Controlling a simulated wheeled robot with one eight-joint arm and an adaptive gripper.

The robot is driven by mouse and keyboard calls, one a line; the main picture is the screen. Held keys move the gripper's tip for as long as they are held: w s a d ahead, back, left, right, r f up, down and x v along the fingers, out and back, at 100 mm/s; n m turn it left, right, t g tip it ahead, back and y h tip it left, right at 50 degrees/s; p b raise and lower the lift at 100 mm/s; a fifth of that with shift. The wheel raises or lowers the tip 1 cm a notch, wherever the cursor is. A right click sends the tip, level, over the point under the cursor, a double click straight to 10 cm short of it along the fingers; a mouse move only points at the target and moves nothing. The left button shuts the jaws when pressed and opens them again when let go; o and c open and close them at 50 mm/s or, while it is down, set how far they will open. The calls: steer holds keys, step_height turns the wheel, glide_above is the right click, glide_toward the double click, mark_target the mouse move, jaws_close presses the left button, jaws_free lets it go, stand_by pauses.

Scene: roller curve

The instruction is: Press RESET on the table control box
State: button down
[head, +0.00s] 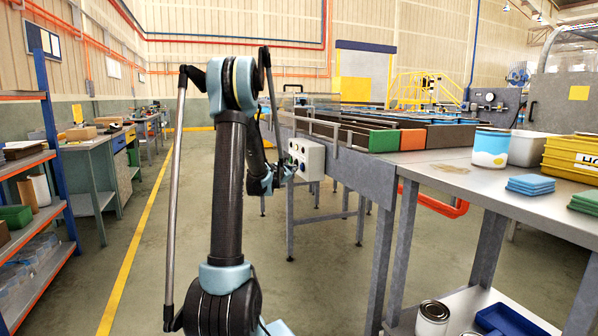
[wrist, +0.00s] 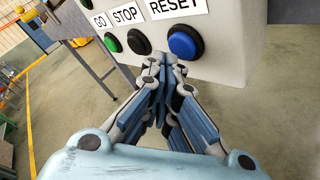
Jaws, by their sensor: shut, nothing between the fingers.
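The control box (head: 307,158) is a light grey box on the side of the conveyor table in the head view. In the wrist view, the box face (wrist: 228,62) carries labels GO, STOP and RESET. The blue button (wrist: 185,44) is under the RESET label (wrist: 174,6). A black button (wrist: 138,42) is under STOP, and a green button (wrist: 113,43) is under GO. My gripper (wrist: 161,62) is shut and empty. Its fingertips appear just left of and below the blue button; whether they touch the box, I cannot tell. In the head view my gripper (head: 288,171) is beside the box, partly hidden by my arm.
The conveyor with green and orange crates (head: 384,140) runs behind the box. A metal table (head: 450,172) on the right holds a paint can (head: 490,148) and blue pads (head: 530,184). A shelf rack (head: 40,165) stands at left. The floor between is open.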

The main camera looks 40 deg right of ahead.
steer(key=shift+a, duration=0.2)
steer(key=shift+w+a, duration=0.2)
steer(key=shift+a, duration=0.6)
steer(key=shift+w+a, duration=0.2)
steer(key=shift+a, duration=0.6)
steer(key=shift+w+a, duration=0.2)
steer(key=shift+a, duration=0.6)
